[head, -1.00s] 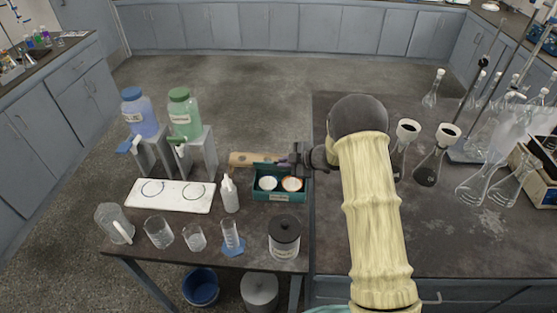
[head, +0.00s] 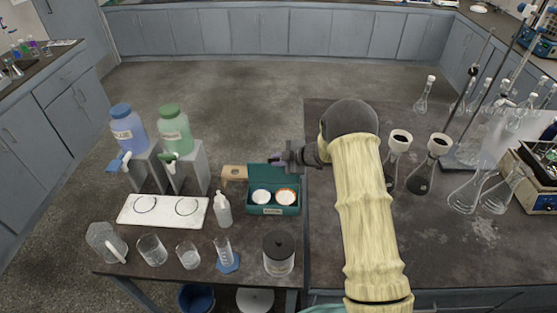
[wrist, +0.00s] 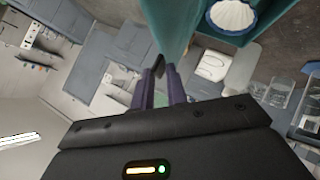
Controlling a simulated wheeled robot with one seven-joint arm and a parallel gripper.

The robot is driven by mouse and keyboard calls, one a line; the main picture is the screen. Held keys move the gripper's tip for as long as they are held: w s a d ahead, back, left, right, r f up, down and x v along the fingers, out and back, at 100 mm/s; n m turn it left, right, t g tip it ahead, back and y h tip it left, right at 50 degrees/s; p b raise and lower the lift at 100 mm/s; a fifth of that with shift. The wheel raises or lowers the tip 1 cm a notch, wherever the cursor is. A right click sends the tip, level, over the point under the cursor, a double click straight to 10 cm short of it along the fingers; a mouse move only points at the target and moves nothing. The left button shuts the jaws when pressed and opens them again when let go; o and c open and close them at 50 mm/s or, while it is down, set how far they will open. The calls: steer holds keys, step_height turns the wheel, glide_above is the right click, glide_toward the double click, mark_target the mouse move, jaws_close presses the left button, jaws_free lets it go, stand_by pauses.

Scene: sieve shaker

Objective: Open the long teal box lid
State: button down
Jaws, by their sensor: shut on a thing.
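The long teal box (head: 290,211) stands on the bench with its front label facing me. It holds a white round item (head: 261,197) and an orange-rimmed white one (head: 285,197). Its teal lid (head: 262,173) stands raised along the back edge. My gripper (head: 277,159) is at the top edge of the lid, shut on it. In the wrist view the purple fingers (wrist: 161,78) close at the edge of the teal lid (wrist: 168,25). The box (wrist: 258,32) shows beside it, with one scalloped white dish inside. The exact finger contact is small and partly hidden.
A squeeze bottle (head: 222,210) stands left of the box. A dark-lidded jar (head: 279,254) stands in front of it. A wooden piece (head: 234,173) lies behind left. Funnel flasks (head: 430,165) stand on the right bench.

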steer(key=shift+w+d, duration=0.1)
steer(key=shift+d, duration=0.1)
steer(key=c, duration=1.6)
jaws_free()
steer(key=shift+a, duration=0.1)
steer(key=b+v, duration=0.3)
steer(key=v, duration=1.4)
steer(key=shift+d+r, duration=0.15)
steer(key=shift+d, duration=0.05)
steer(key=shift+s+a, duration=0.2)
steer(key=shift+s, duration=0.05)
